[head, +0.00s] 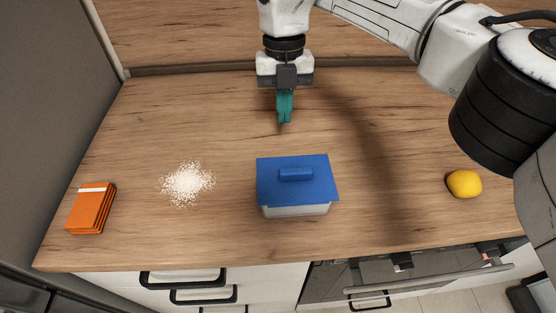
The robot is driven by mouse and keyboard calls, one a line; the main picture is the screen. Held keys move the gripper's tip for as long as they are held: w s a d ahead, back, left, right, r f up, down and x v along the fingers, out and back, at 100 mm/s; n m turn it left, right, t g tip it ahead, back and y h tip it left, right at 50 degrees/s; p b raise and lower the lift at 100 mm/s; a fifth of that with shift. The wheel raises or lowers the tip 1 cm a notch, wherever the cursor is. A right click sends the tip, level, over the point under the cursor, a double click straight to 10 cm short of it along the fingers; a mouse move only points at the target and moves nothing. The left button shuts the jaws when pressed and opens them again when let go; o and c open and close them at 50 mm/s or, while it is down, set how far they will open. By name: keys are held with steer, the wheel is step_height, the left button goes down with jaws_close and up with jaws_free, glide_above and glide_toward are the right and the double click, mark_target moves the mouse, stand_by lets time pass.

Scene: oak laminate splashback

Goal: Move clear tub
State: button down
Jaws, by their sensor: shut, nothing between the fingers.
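The clear tub (296,210) stands on the wooden worktop near its front edge, right of the middle. A blue lid (297,188) with a raised handle bar covers its top, so only a pale strip of the tub's front wall shows and its contents are hidden. My gripper (285,121) has teal fingers pointing down. It is behind the tub in the picture, above the worktop, apart from the lid. Its fingers are shut together with nothing between them.
A patch of scattered white grains (187,183) lies left of the tub. An orange stack (91,208) sits at the far left, and a yellow lemon (464,184) at the right. The worktop (190,110) is clear at the back left. Drawers and an oven are below the front edge.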

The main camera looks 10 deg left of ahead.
mark_target(290, 174)
steer(key=s+d, duration=0.1)
steer(key=s, duration=0.2)
steer(key=s+d+p, duration=0.1)
steer(key=s, duration=0.3)
steer(key=s+d, duration=0.1)
steer(key=s, duration=0.3)
steer(key=shift+s, duration=0.15)
steer(key=shift+s+d+f+p, duration=0.1)
steer(key=shift+s+f+p, duration=0.1)
steer(key=shift+p, duration=0.25)
steer(key=shift+f, duration=0.65)
steer(key=shift+f, duration=0.1)
